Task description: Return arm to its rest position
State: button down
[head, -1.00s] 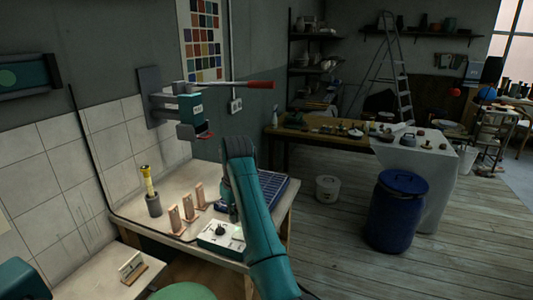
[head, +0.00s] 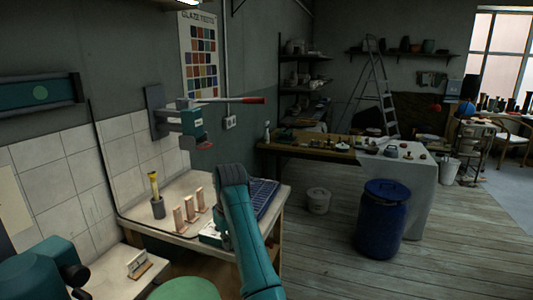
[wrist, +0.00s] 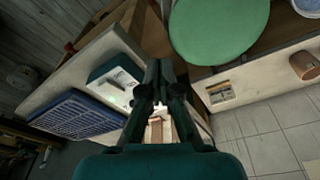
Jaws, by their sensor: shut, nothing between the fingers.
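My arm (head: 247,235) is a teal link rising from the bottom of the head view, bent over the small work table. My gripper (wrist: 158,68) shows in the wrist view, with its dark fingers together and nothing between them. It points over the table edge, between a white box with a dial (wrist: 118,84) and a green round seat (wrist: 220,28). In the head view the gripper's fingertips are hidden behind the arm link.
A wall-mounted lever press (head: 192,122) hangs above.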

jog(key=s+d+f+m+t, duration=0.1)
jog(key=s+d+f, duration=0.15)
jog(key=f, duration=0.65)
jog(key=s+d+f+t, duration=0.15)
jog(key=d+f, duration=0.25)
jog(key=f, duration=0.5)
jog(key=s+d+f+m+t, duration=0.1)
jog(key=s+d+f, duration=0.2)
jog(key=f, duration=0.6)
jog(key=s+d+f+m+t, duration=0.1)
jog(key=s+d+f+t, duration=0.1)
jog(key=s+d+f, duration=0.55)
jog(key=s+d+f+m+t, duration=0.1)
jog(key=s+d+f, duration=0.25)
jog(key=s, duration=0.75)
jog(key=s+d+r+m+t, duration=0.1)
jog(key=s+d+r+t, duration=0.15)
jog(key=s, duration=0.85)
jog(key=s+d+r+m+t, duration=0.1)
jog(key=s+d+r, duration=0.25)
jog(key=s, duration=0.75)
jog(key=s+d+r+m+t, duration=0.1)
jog(key=s+r, duration=0.6)
jog(key=r, duration=0.2)
jog(key=s+d+r+m+t+h, duration=0.1)
jog(key=s+d+r+t, duration=0.1)
jog(key=s+r, duration=0.6)
notch_tip(320, 180, up, 3)
jog(key=shift+d+f, duration=0.15)
jog(key=shift+f, duration=0.05)
